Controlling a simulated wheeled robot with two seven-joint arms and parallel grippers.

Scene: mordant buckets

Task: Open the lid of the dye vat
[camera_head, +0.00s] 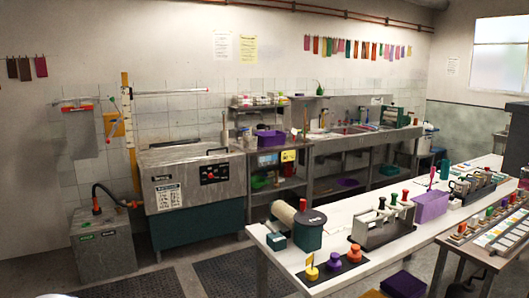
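The dye vat (222,187) is a large grey metal box on a dark teal base, standing against the tiled wall left of centre. Its front has a white label and a dark control panel with red knobs. Its broad grey lid (180,155) lies down over the top and looks closed. A dark bar handle (217,150) shows at the lid's right front. Neither of my grippers can be made out in the head view, and nothing touches the lid.
A grey box (103,247) with a black hose stands left of the vat. Dark floor mats (235,272) lie in front. A white table (345,213) with a spool, colored knobs and a purple bin fills the right foreground. Shelving (275,183) adjoins the vat's right side.

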